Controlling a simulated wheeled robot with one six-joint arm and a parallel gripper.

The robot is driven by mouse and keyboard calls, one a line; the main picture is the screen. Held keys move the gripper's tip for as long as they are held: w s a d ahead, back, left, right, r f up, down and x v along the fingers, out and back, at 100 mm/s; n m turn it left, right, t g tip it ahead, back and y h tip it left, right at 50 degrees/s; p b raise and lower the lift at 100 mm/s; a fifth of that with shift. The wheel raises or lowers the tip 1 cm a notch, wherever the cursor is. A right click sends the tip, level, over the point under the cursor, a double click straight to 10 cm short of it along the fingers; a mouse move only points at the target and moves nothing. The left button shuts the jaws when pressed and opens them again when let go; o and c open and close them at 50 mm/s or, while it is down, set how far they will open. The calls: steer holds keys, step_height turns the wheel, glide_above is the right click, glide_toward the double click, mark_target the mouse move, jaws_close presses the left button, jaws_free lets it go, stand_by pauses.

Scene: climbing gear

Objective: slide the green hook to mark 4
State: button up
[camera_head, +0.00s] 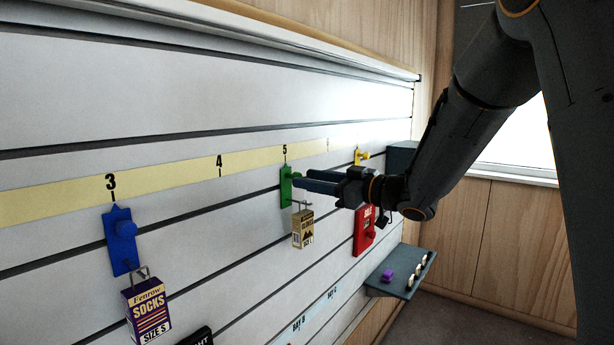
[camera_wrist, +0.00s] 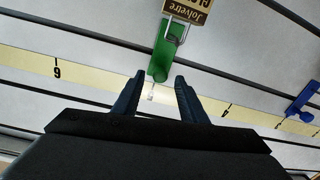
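The green hook (camera_head: 286,186) hangs on the slatted wall below mark 5 (camera_head: 285,152) of the yellow strip, with a small tan and dark packet (camera_head: 303,229) on its prong. Mark 4 (camera_head: 219,165) is to its left in the head view. My gripper (camera_head: 300,181) reaches in from the right, its fingertips close to the green hook. In the wrist view, which looks upside down, the green hook (camera_wrist: 163,55) stands ahead of and between the parted fingertips of my gripper (camera_wrist: 160,77). The fingers are open; I cannot tell whether they touch the hook.
A blue hook (camera_head: 122,240) with a socks packet (camera_head: 148,309) is below mark 3 (camera_head: 111,182). A yellow hook (camera_head: 361,157) and a red piece (camera_head: 363,232) are on the right. A grey shelf (camera_head: 385,285) holds a purple item. The strip between the blue and green hooks is clear.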

steer(key=shift+x, duration=0.8)
jaws_close()
